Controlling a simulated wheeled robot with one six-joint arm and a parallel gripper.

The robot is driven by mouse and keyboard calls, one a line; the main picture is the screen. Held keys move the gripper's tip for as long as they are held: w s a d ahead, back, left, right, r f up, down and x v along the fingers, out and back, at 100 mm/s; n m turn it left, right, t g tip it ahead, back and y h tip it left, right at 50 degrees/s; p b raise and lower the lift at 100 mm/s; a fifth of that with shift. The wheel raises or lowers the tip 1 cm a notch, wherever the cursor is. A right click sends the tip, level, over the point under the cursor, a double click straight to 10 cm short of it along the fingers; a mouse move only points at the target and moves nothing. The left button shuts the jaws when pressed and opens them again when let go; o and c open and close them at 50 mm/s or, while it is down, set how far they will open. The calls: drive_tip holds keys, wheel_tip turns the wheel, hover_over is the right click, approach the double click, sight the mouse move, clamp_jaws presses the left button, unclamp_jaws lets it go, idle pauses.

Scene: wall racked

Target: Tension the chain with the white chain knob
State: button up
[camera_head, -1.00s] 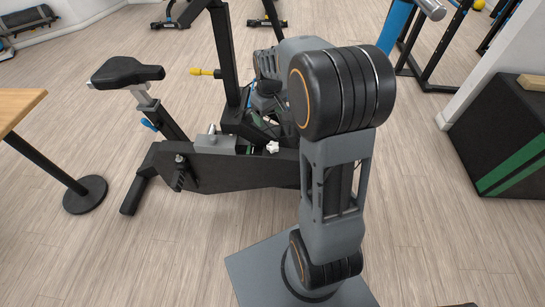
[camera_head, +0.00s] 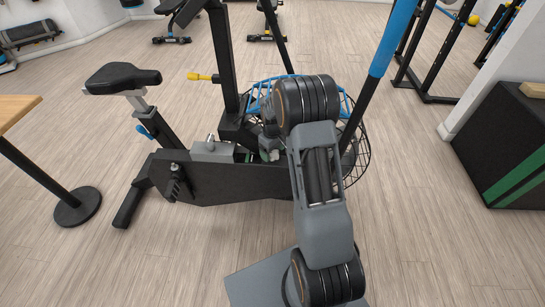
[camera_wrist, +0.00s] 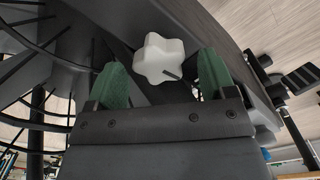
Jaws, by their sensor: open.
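The white chain knob (camera_wrist: 163,58) is star-shaped and shows in the wrist view just ahead of my gripper (camera_wrist: 161,76), between its two green fingertips. The fingers are apart, with visible gaps beside the knob, more on the right. I cannot tell whether either finger touches it. In the head view my gripper (camera_head: 265,155) is low beside the exercise bike's dark side cover (camera_head: 235,184), partly behind my arm. The knob is largely hidden there. The chain is not visible.
A wire wheel cage (camera_head: 357,155) with a blue rim and a black-and-blue pole (camera_head: 382,45) stand close behind my arm. The bike's saddle (camera_head: 123,79) and yellow knob (camera_head: 200,76) are further left. A black box (camera_head: 500,140) stands right. Floor between is clear.

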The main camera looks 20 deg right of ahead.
drive_tip(key=shift+f, duration=1.45)
drive_tip(key=c, duration=0.9)
